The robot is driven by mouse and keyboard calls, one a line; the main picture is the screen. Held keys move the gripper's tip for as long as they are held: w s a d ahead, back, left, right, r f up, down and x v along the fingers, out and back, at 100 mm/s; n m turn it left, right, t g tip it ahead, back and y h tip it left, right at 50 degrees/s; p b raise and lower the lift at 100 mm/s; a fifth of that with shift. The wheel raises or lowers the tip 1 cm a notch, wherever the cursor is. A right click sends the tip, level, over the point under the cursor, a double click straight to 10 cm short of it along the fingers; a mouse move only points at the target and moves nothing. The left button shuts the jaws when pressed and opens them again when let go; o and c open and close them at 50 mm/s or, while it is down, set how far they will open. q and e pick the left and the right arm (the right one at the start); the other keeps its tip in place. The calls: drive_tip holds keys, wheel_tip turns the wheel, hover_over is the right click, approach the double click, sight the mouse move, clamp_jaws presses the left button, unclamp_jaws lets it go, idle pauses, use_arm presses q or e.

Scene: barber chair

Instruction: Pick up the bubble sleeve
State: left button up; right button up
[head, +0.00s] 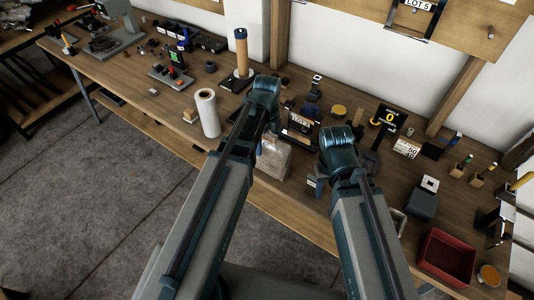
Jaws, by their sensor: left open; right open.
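A pale, translucent, flat packet (273,160), which looks like the bubble sleeve, lies at the front edge of the workbench (140,82), low in the middle of the head view. My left gripper (270,128) is above and just behind it in the picture; its fingers are mostly hidden by my wrist, and no held object shows. My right gripper (338,148) is to the right of the packet, over the bench, with its fingertips hidden behind the wrist. Both grippers are open. I cannot tell whether the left fingers touch the packet.
A white roll (207,112) stands left of my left arm, with a post (241,52) behind it. A red tray (447,256) sits at the right.

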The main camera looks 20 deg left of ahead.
use_arm(q)
clamp_jaws()
idle(0.3)
drive_tip(key=shift+r, duration=0.15)
use_arm(e)
drive_tip(key=shift+r, duration=0.15)
